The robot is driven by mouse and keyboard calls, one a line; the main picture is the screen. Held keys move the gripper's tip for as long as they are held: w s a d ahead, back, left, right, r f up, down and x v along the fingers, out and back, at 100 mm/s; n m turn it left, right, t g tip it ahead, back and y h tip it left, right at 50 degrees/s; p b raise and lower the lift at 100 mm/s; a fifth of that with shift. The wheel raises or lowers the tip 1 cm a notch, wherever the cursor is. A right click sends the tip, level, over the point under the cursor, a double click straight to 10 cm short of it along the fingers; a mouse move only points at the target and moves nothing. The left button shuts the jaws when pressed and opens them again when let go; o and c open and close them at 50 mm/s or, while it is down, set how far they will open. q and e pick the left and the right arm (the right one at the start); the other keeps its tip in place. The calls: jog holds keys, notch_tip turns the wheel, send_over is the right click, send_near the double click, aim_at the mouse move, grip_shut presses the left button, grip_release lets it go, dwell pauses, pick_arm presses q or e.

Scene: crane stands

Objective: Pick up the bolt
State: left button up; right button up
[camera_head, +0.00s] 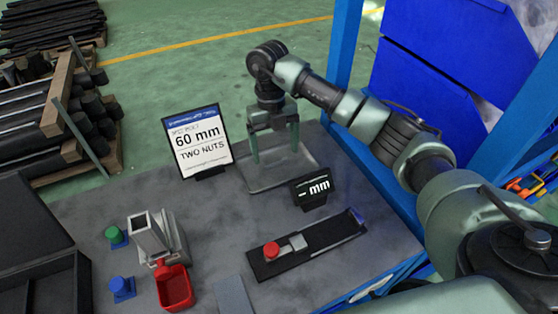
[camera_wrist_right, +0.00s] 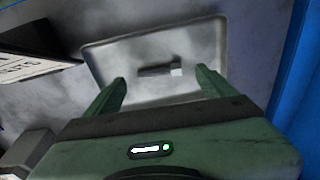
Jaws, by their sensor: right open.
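The bolt (camera_wrist_right: 160,71) is a small dark shank with a lighter head. In the right wrist view it lies on a shallow grey tray (camera_wrist_right: 105,55), between the lines of my fingers. My right gripper (camera_head: 275,157) is open and empty, fingers pointing down over the same tray (camera_head: 262,187) in the head view. The wrist view shows its two green fingers apart (camera_wrist_right: 161,80), with the bolt beyond their tips. In the head view I cannot make out the bolt. My left gripper is not in view.
A sign reading "60 mm TWO NUTS" (camera_head: 197,140) stands left of the tray. A small "mm" display (camera_head: 311,190) and a black gauge with a red knob (camera_head: 300,245) are in front. A red bin (camera_head: 174,288) is front left. Blue shelving (camera_head: 430,70) rises behind my right arm.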

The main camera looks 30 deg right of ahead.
aim_at(276, 164)
jog(key=shift+s+f, duration=0.2)
jog(key=shift+f, duration=1.15)
jog(key=c, duration=1.5)
jog(key=shift+r, duration=0.15)
